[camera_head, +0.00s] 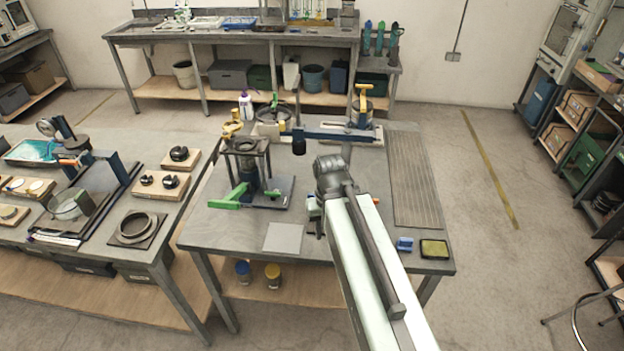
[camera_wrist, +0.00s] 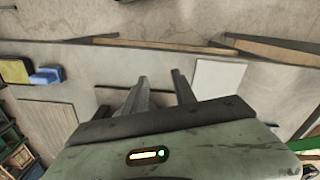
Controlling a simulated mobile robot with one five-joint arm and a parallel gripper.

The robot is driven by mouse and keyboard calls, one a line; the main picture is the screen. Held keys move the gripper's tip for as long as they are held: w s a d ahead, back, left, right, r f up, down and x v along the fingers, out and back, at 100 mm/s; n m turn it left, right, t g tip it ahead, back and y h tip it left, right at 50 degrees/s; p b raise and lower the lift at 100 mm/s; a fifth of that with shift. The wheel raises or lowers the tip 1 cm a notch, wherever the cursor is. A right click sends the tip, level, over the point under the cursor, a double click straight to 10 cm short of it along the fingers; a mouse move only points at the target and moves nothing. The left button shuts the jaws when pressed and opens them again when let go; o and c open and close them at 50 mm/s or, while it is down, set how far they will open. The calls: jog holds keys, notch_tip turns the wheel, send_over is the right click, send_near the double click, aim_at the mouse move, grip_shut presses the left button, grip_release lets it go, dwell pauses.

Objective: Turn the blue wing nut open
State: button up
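I cannot pick out a blue wing nut with certainty. In the head view, a blue clamp-like fixture (camera_head: 340,133) with a yellow T-shaped handle (camera_head: 363,88) stands at the back of the middle table, too small to show a nut clearly. A small blue piece (camera_head: 405,244) lies near the front right corner; it also shows in the wrist view (camera_wrist: 47,75). My gripper points down over the front middle of the table, mostly hidden by my arm in the head view. In the wrist view my gripper (camera_wrist: 160,80) has its fingers apart with nothing between them.
A press with green handles (camera_head: 232,197) stands left of my arm, and a flat grey plate (camera_head: 284,238) lies in front of it. A yellow-green pad in a dark tray (camera_head: 433,248) is at the front right. The ribbed mat (camera_head: 413,185) on the right is clear.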

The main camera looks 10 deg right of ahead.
jog(key=shift+r, duration=0.1)
jog(key=w+r+m+p, duration=0.3)
jog(key=w+m, duration=0.2)
jog(key=m, duration=0.2)
jog(key=w+r+m+p, duration=0.3)
jog(key=w+m, duration=0.1)
jog(key=m, duration=0.3)
jog(key=w+r+m+p, duration=0.3)
jog(key=w+m, duration=0.2)
jog(key=m, duration=0.2)
jog(key=shift+w+d+r+m+p, duration=0.1)
jog(key=shift+w+r+m+p, duration=0.2)
jog(key=shift+w+p, duration=0.05)
notch_tip(320, 180, down, 8)
jog(key=b, duration=0.8)
jog(key=shift+r, duration=0.1)
jog(key=shift+r, duration=0.1)
grip_shut()
